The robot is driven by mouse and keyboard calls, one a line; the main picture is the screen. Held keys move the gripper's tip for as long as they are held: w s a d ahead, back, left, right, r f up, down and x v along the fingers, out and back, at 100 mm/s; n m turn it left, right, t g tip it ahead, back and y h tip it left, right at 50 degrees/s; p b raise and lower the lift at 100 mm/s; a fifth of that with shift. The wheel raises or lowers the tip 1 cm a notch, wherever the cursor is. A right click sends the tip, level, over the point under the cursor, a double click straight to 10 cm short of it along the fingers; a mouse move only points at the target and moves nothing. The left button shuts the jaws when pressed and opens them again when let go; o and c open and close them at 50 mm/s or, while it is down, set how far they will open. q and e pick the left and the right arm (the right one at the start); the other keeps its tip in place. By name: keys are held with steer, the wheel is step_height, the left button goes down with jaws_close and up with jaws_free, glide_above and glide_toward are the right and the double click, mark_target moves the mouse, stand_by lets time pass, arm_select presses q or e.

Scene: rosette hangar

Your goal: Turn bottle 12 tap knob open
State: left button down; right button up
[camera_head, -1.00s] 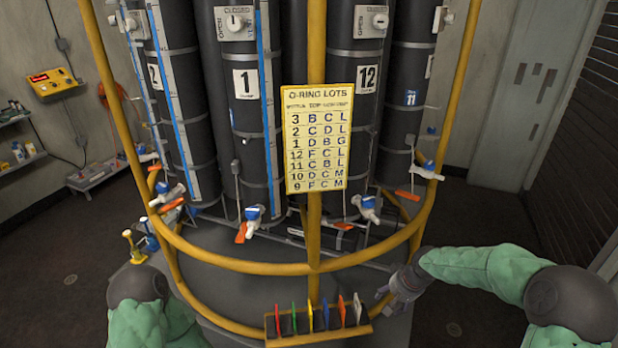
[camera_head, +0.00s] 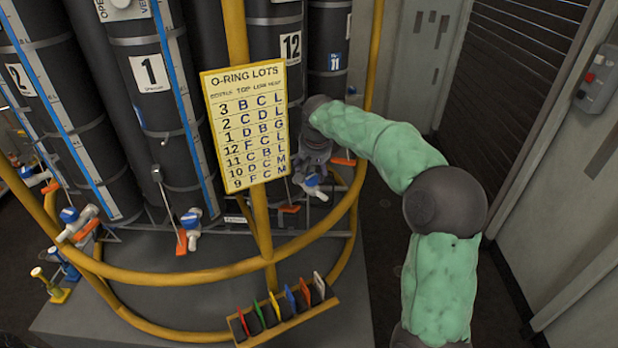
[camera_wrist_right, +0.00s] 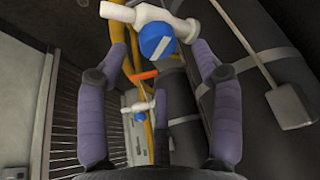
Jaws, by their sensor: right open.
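Bottle 12 (camera_head: 270,44) is a black cylinder with a white "12" label, partly hidden behind the yellow lot sign. Its white tap with a blue knob (camera_head: 312,180) sits low at the front. My right gripper (camera_head: 316,160) is just above this tap in the head view, open and empty. In the right wrist view, the blue knob (camera_wrist_right: 157,42), with a white diagonal bar, lies between the spread fingertips of the gripper (camera_wrist_right: 160,54). Contact with the fingers does not show. My left gripper is out of view.
The yellow O-ring lots sign (camera_head: 244,125) hangs on a yellow post left of my arm. A yellow ring rail (camera_head: 215,274) curves around the bottles. Bottle 1 (camera_head: 155,110) stands to the left. A rack of coloured tags (camera_head: 284,315) is below. A second blue-knobbed tap (camera_wrist_right: 140,116) shows in the wrist view.

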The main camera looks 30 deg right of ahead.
mark_target(311, 176)
steer(key=shift+b+x, duration=0.5)
steer(key=shift+x, duration=1.85)
steer(key=shift+d, duration=0.1)
steer(key=shift+r, duration=0.1)
steer(key=c, duration=1.1)
